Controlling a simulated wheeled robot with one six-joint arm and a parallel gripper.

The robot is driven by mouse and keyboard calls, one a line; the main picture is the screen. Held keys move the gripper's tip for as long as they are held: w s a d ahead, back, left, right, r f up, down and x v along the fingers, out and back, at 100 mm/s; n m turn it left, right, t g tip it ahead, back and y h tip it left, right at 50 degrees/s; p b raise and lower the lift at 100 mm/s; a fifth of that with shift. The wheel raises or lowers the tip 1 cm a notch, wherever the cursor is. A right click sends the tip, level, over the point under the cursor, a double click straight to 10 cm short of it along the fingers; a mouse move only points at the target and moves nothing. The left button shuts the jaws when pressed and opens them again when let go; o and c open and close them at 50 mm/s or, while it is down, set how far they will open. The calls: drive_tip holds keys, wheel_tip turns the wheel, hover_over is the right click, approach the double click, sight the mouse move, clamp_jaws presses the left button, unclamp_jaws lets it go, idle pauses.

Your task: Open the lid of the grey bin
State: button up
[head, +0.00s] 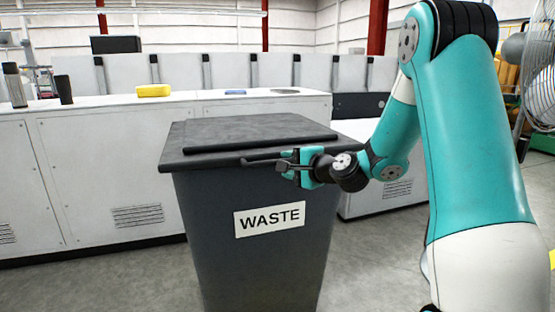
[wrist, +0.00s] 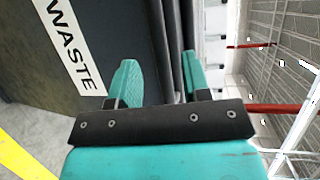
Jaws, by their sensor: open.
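The grey bin (head: 255,265) stands upright in the middle of the head view, with a white WASTE label on its front. Its dark lid (head: 230,130) lies flat and shut on top, with a dark bar (head: 225,147) along its front part. My gripper (head: 288,167) is at the front right of the lid's edge, with its fingers apart. In the wrist view, my gripper (wrist: 158,65) is open and empty, one finger over the bin's front wall (wrist: 115,30) and the other past the lid's edge (wrist: 176,45). I cannot tell whether a finger touches the lid.
A long white machine (head: 90,170) runs behind the bin, with a yellow item (head: 153,90) and dark cylinders on top. A fan (head: 538,75) stands at the far right. Grey floor is open in front left of the bin.

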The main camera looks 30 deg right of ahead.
drive_tip(key=x, duration=0.5)
drive_tip(key=shift+p, duration=0.35)
drive_tip(key=shift+r, duration=0.1)
clamp_jaws()
